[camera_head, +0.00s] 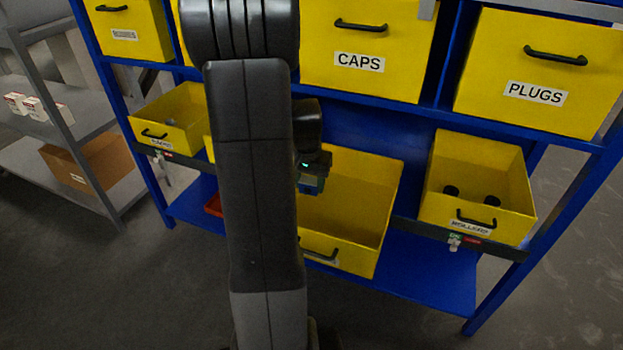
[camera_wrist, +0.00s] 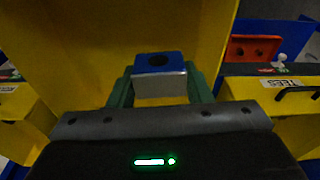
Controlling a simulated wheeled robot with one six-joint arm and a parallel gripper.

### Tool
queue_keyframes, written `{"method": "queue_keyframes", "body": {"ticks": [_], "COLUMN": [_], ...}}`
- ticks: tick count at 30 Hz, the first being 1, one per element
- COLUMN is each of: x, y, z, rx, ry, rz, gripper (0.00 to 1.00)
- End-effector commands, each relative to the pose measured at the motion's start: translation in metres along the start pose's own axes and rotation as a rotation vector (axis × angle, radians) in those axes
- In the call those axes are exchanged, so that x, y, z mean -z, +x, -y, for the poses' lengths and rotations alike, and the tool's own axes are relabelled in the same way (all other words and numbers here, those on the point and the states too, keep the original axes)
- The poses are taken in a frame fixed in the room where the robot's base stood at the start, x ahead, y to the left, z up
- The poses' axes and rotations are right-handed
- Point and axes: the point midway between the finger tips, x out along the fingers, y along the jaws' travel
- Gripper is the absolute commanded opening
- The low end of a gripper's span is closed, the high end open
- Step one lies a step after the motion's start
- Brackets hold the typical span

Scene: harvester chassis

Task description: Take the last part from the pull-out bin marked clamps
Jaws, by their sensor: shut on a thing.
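My gripper (camera_head: 314,174) is shut on a small block, blue on top with a dark round hole and silver-grey on its front face. The block (camera_wrist: 160,66) sits between the two green fingertips (camera_wrist: 160,88) in the wrist view. In the head view it is a small blue patch, mostly hidden by the gripper. My gripper is over a large pulled-out yellow bin (camera_head: 372,200), within its outline in the head view. The visible bin floor looks bare. My arm hides the bin's left part, and its front label cannot be read.
A pulled-out bin (camera_head: 480,170) with dark round parts stands at the right, another (camera_head: 180,118) at the left. Closed CAPS (camera_head: 362,40) and PLUGS (camera_head: 540,70) bins are above. A red piece (camera_wrist: 254,48) lies beside the bin. Blue rack posts (camera_head: 545,240) stand close by.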

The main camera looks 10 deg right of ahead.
Motion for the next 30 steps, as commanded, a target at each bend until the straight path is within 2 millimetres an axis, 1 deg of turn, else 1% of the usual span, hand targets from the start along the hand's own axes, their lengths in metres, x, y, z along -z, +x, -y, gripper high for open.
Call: {"method": "queue_keyframes", "body": {"ticks": [3,30], "x": [-0.013,-0.102], "y": [-0.001,-0.015], "z": [0.001,0.007], "rx": [0.0,0.001], "ry": [-0.003,-0.003], "rz": [-0.001,-0.001], "gripper": [0.22,0.22]}}
